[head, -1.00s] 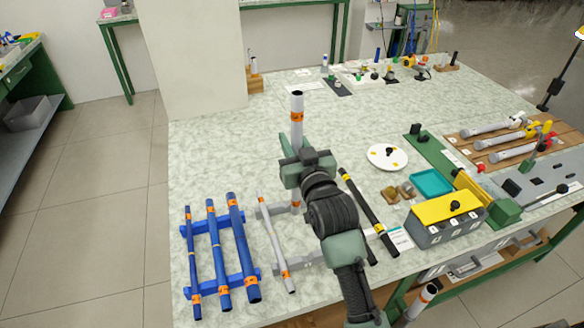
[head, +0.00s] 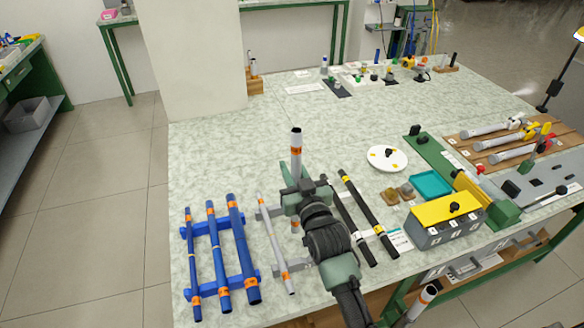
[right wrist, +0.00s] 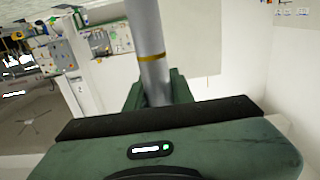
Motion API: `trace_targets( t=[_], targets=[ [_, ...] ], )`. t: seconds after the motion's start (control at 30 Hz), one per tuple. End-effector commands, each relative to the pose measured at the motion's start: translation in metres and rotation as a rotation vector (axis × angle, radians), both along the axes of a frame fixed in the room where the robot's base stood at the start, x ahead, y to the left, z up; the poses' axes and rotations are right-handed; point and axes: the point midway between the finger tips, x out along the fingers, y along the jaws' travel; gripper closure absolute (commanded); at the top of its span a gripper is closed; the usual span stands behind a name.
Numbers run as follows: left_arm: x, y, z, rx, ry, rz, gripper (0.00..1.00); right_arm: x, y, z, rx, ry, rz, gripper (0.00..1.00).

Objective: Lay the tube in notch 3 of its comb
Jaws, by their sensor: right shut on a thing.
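My right gripper (head: 304,194) is shut on a grey tube (head: 296,163) with an orange band and a dark open top end. The tube stands nearly upright, its lower end showing below the jaws. In the right wrist view the tube (right wrist: 152,62) rises from between the fingers and shows a yellow band. Below and around the gripper lies a light grey comb (head: 303,267). A thinner grey tube (head: 273,238) lies across its left part. The gripper and arm hide the comb's middle, so its notches cannot be told apart. My left gripper is not in view.
A blue comb (head: 250,273) holds three blue tubes (head: 240,250) at the left. Black rods (head: 368,215) lie just right of the gripper. Farther right are a white disc (head: 388,158), a teal tray (head: 431,184) and a yellow-topped box (head: 447,218).

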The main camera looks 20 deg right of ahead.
Motion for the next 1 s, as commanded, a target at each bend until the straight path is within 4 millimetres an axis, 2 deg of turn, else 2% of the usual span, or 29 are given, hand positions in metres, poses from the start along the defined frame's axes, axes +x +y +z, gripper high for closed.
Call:
trace_targets(
  t=[0.37,0.4,0.47,0.77,0.93,1.0],
  targets=[
    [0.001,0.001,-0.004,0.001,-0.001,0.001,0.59,0.000,0.000,-0.009,0.000,0.000,0.000,1.00],
    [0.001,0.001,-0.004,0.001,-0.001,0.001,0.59,0.000,0.000,-0.010,0.000,0.001,0.000,0.71],
    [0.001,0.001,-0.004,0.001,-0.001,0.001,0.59,0.000,0.000,-0.010,0.000,0.001,0.000,0.55],
    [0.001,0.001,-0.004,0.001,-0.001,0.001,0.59,0.000,0.000,-0.009,0.000,0.000,0.000,0.55],
    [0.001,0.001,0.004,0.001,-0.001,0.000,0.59,0.000,0.000,0.007,0.000,-0.001,0.000,0.55],
    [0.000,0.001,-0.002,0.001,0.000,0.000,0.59,-0.013,-0.001,-0.001,0.000,0.003,0.000,0.55]
  ],
)
